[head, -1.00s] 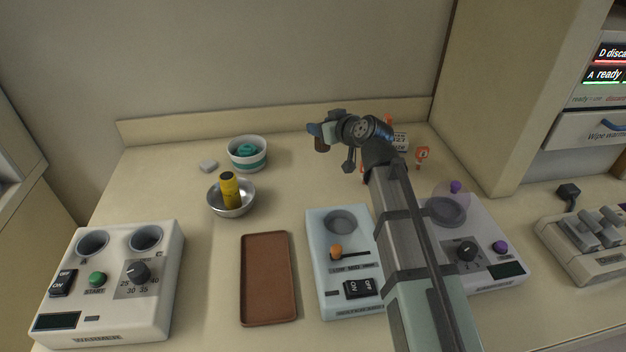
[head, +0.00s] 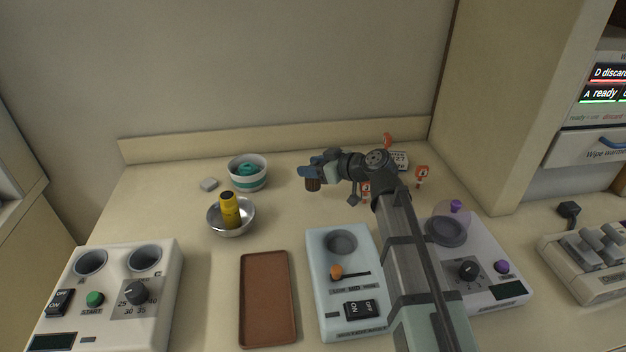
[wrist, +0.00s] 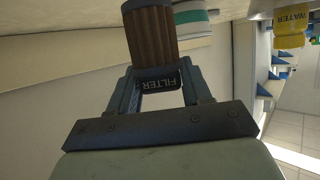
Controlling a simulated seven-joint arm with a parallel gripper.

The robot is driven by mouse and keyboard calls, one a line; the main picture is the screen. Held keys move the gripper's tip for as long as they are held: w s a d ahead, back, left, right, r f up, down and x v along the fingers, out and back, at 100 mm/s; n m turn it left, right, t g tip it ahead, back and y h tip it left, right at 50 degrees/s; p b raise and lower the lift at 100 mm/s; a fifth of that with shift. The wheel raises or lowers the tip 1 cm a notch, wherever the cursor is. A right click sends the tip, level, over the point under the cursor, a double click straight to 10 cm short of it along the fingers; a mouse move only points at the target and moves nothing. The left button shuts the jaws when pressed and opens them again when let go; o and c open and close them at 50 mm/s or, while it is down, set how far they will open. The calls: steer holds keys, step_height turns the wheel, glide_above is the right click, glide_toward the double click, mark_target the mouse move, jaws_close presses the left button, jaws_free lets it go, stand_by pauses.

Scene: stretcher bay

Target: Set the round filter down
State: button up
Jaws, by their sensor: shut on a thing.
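The round filter (wrist: 152,40) is a brown, ribbed cylinder with a dark label reading FILTER. My gripper (wrist: 160,85) is shut on it in the wrist view. In the head view the filter (head: 313,184) hangs below the blue fingertips of my gripper (head: 312,173), in front of the back part of the counter. It appears held above the counter, with no contact visible. The far side of the filter is hidden in the wrist view.
A striped bowl (head: 247,183) and a metal bowl (head: 248,222) with a yellow bottle (head: 229,208) stand left of my gripper. A brown tray (head: 267,300) is empty. Orange-and-white markers (head: 421,173) and a sign stand at the right. Machines line the front.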

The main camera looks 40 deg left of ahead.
steer(key=shift+f, duration=2.1)
steer(key=o, duration=1)
steer(key=shift+f, duration=0.1)
steer(key=shift+o, duration=0.2)
steer(key=shift+d, duration=0.1)
steer(key=v, duration=1.2)
